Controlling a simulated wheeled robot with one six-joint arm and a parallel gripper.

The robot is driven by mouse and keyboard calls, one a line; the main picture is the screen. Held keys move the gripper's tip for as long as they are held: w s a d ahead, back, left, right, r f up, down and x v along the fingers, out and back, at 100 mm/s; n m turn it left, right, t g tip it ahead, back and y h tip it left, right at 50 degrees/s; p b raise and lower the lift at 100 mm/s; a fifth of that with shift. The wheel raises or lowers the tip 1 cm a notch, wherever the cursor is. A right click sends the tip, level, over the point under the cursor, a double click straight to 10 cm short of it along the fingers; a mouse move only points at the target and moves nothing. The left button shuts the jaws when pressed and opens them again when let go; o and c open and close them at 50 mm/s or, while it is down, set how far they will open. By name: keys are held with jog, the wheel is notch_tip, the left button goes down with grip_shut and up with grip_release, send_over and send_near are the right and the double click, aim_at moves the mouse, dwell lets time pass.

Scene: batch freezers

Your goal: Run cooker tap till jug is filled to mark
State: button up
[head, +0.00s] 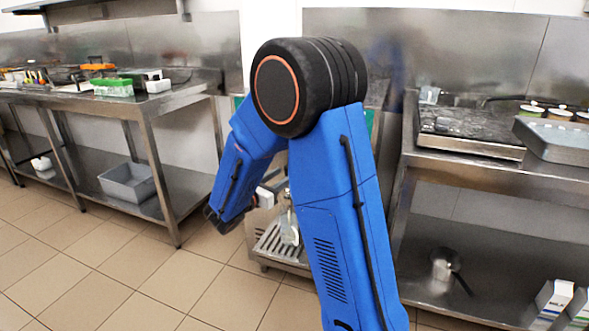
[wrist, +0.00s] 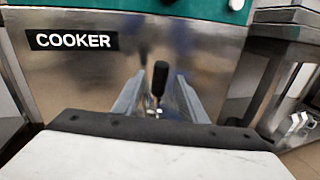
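The cooker (wrist: 85,75) shows in the wrist view as a steel front with a black COOKER label (wrist: 71,40) and a green band above. The tap's black lever (wrist: 160,78) stands upright at the middle of that view. My gripper (wrist: 160,92) is open, its two grey fingers on either side of the lever with a visible gap; contact cannot be told. In the head view my blue arm hides most of the cooker. A pale, partly hidden object, perhaps the jug (head: 289,228), stands on the slatted grate (head: 272,242). Its level and mark cannot be made out.
A steel table (head: 150,107) with a grey bin (head: 128,182) on its lower shelf stands left. A steel counter (head: 480,172) with a tray (head: 555,140) and tins stands right. Cartons (head: 553,298) sit on its low shelf. Tiled floor at front left is clear.

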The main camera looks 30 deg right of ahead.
jog(key=shift+x, duration=3.95)
